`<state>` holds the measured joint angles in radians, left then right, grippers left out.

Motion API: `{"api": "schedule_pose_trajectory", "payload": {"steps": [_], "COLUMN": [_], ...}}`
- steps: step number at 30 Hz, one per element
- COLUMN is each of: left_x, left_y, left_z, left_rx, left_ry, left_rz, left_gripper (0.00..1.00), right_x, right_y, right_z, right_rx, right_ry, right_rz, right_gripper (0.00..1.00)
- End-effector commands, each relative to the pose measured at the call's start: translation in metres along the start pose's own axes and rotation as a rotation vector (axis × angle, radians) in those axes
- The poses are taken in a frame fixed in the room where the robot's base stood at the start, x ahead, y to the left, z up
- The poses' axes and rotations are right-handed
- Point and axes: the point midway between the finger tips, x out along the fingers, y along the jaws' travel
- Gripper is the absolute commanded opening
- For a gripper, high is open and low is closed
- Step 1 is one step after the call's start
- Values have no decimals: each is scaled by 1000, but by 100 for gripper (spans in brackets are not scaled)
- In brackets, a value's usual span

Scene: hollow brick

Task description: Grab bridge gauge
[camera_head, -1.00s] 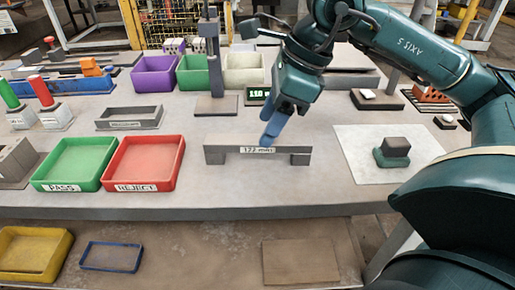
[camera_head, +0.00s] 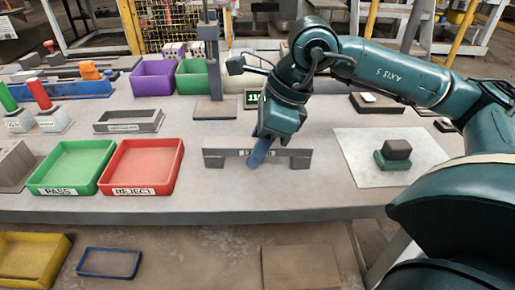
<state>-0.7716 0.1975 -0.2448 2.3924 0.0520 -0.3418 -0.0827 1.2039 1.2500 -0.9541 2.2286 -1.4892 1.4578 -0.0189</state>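The bridge gauge (camera_head: 216,158) is a long, low grey bar with a foot at each end and a label on its front, standing on the grey table. My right gripper (camera_head: 258,156) has blue fingers and reaches down from above onto the middle of the bar. The fingers overlap the bar and partly cover its label. The two fingers look like one shape from here, so I cannot tell if they touch the bar or are closed on it. My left gripper is not in view.
A red REJECT tray (camera_head: 177,165) and a green PASS tray (camera_head: 108,165) stand left of the gauge. A white mat (camera_head: 425,150) with a dark block (camera_head: 397,147) lies to the right. A grey stand (camera_head: 215,108) rises behind. The table's front edge is clear.

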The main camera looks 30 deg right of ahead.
Motion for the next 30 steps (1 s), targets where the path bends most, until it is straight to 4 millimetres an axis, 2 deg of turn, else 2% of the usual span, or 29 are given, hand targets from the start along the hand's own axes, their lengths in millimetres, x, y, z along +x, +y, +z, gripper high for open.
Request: {"api": "schedule_pose_trajectory", "payload": {"steps": [1, 12, 23, 30], "left_x": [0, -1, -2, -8], "left_y": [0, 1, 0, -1], "left_z": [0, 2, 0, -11], "left_rx": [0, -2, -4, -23], "left_ry": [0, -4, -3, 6], "left_rz": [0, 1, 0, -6], "left_gripper": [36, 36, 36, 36], "right_x": [0, 0, -7, -48], "right_y": [0, 0, -1, 0], "right_z": [0, 0, 4, 22], "right_rx": [0, 0, -1, -2], "right_ry": [0, 0, -4, -7], "right_rz": [0, 0, -3, -3], "right_gripper": [29, 0, 0, 0]}}
